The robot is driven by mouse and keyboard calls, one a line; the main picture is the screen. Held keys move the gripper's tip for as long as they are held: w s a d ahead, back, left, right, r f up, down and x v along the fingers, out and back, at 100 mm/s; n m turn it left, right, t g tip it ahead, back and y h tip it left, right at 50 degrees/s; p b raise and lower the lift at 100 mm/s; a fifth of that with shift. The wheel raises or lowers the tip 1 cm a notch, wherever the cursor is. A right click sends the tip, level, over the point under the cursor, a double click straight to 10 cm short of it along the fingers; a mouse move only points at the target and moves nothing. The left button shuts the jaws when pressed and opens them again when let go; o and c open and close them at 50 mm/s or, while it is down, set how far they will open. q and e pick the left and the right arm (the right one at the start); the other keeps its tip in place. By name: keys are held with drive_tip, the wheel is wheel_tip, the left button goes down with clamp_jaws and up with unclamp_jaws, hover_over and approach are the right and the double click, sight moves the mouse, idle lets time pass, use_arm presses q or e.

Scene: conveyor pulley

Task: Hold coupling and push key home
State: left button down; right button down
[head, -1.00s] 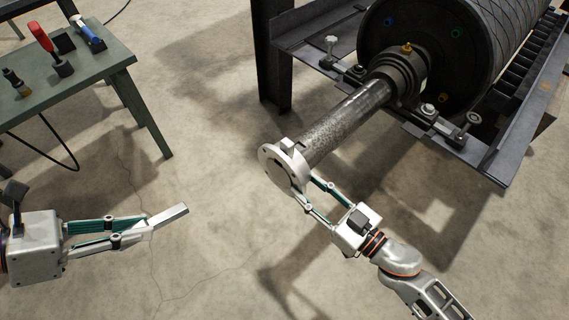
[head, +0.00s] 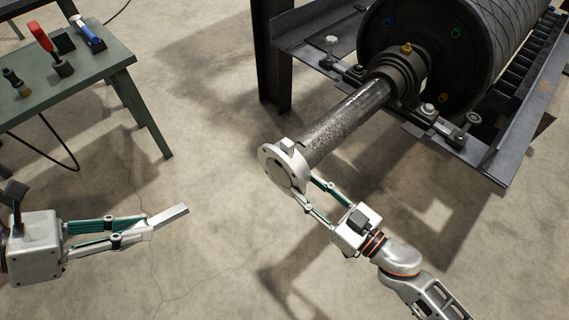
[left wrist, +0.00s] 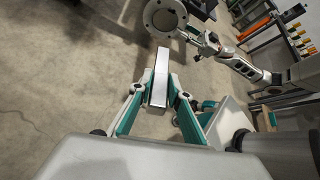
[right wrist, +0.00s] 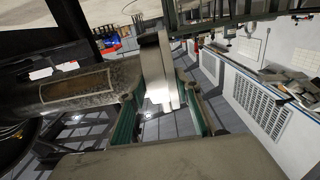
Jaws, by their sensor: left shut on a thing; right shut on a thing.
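The coupling (head: 284,171), a pale metal flange with a hub, sits at the free end of the grey shaft (head: 345,122). My right gripper (head: 303,188) is shut on the lower right side of the coupling. In the right wrist view the coupling (right wrist: 157,72) stands between the fingers, beside the shaft, which shows a long slot (right wrist: 75,86). My left gripper (head: 150,228) is shut on the key (head: 169,215), a plain bright metal bar, and holds it well to the left of the coupling. In the left wrist view the key (left wrist: 160,75) points away from the fingers, towards the coupling (left wrist: 165,17).
The shaft runs into a bearing block (head: 403,75) and a large dark drum (head: 470,45) on a steel frame (head: 480,165). A green bench (head: 100,68) with hand tools stands at the upper left. The floor (head: 205,150) between the bench and the shaft is clear.

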idle(0.4)
drive_tip(key=c, duration=1.4)
unclamp_jaws()
drive_tip(key=shift+r, duration=0.15)
drive_tip(key=shift+v, duration=2.5)
